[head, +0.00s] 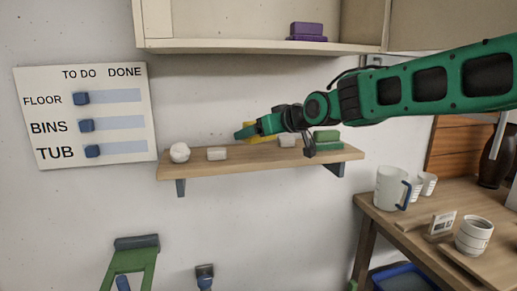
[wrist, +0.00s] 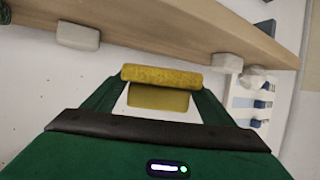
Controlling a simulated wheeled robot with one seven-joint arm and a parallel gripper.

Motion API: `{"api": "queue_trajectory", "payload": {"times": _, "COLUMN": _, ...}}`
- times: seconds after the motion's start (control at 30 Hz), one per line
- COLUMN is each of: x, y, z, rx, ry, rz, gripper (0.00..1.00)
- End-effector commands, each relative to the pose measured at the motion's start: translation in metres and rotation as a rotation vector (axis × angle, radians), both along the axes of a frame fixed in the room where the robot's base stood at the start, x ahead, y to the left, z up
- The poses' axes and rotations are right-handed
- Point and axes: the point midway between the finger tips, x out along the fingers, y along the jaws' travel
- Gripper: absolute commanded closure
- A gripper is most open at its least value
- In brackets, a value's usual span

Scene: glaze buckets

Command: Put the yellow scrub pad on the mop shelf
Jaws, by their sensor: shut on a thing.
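My gripper (head: 250,131) is shut on the yellow scrub pad (head: 251,138), and only part of the pad shows around the fingers in the head view. In the wrist view the pad (wrist: 160,77) lies across the fingertips of my gripper (wrist: 160,92). The shelf (wrist: 200,32) runs across the top of the wrist view. No label names it as the mop shelf.
A round white lump (head: 180,152), a white block (head: 217,154), another white block (head: 287,140) and green pads (head: 328,141) are on the wooden shelf. Purple pads (head: 307,32) sit in the cabinet above. A slider board (head: 88,118) hangs left. A table (head: 415,222) with mugs stands right.

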Motion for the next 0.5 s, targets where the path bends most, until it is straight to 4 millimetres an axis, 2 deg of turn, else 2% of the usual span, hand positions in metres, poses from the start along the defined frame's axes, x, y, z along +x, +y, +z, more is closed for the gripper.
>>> {"api": "queue_trajectory", "payload": {"times": 0.17, "x": 0.004, "y": -0.005, "z": -0.007, "rx": -0.001, "ry": 0.001, "rz": 0.0, "gripper": 0.45}}
{"api": "queue_trajectory", "payload": {"times": 0.4, "x": 0.003, "y": -0.004, "z": -0.037, "rx": -0.001, "ry": 0.003, "rz": 0.001, "gripper": 0.45}}
{"api": "queue_trajectory", "payload": {"times": 0.5, "x": 0.003, "y": -0.004, "z": -0.044, "rx": 0.0, "ry": 0.001, "rz": 0.001, "gripper": 0.45}}
